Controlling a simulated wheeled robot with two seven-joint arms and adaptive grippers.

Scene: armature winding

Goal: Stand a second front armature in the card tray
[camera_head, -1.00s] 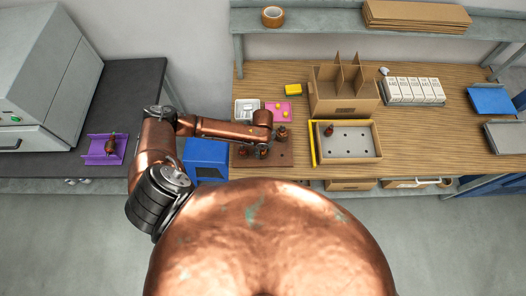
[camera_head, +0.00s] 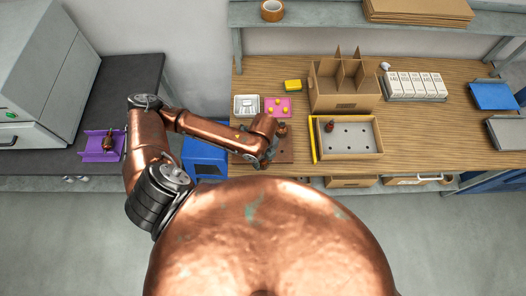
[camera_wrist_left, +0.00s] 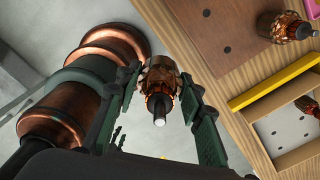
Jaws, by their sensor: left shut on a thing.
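The card tray (camera_head: 376,153) is a shallow cardboard tray with a grey, holed floor, on the wooden bench. One dark reddish armature (camera_head: 330,126) stands at its left back; part of it shows at the right edge of the left wrist view (camera_wrist_left: 309,104). My left gripper (camera_wrist_left: 160,103) is shut on a copper-wound armature (camera_wrist_left: 158,82) with a pale shaft end. In the head view my left gripper (camera_head: 267,161) is left of the tray, by the brown board, and my arm hides the held armature. My right gripper is not in view.
The brown holed board (camera_head: 286,157) has another armature (camera_head: 282,128) at its back right. A yellow strip (camera_head: 313,140) runs along the tray's left side. A divided cardboard box (camera_head: 343,100) stands behind the tray. A purple holder (camera_head: 92,152) with an armature sits far left.

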